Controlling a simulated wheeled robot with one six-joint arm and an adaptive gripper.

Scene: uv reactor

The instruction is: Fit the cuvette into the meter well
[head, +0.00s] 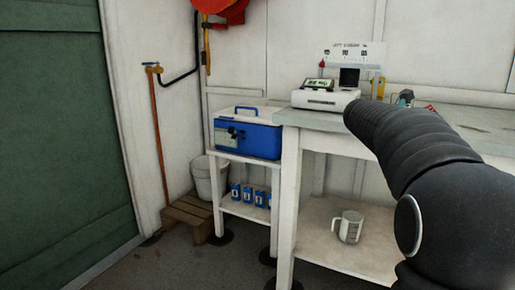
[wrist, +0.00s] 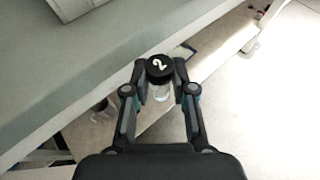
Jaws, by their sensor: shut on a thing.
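My gripper (wrist: 160,72) is shut on the cuvette (wrist: 161,92), a small clear vial with a black cap marked with a white 2. The cap sits between the two fingertips and the clear body shows just below it in the wrist view. The cuvette is held beside the bench edge, with the lower shelf and floor behind it. In the head view the white meter (head: 325,99) stands on the left end of the bench, with a small screen and a dark upright square part. Its well cannot be made out. My gripper and the cuvette do not show there.
The grey-green bench top (head: 310,117) has a lower shelf with a white jug (head: 348,227). A blue cool box (head: 247,138) sits on a low stand at left, above several blue packs (head: 247,195). A white bucket (head: 210,178) and wooden step (head: 187,214) stand further left.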

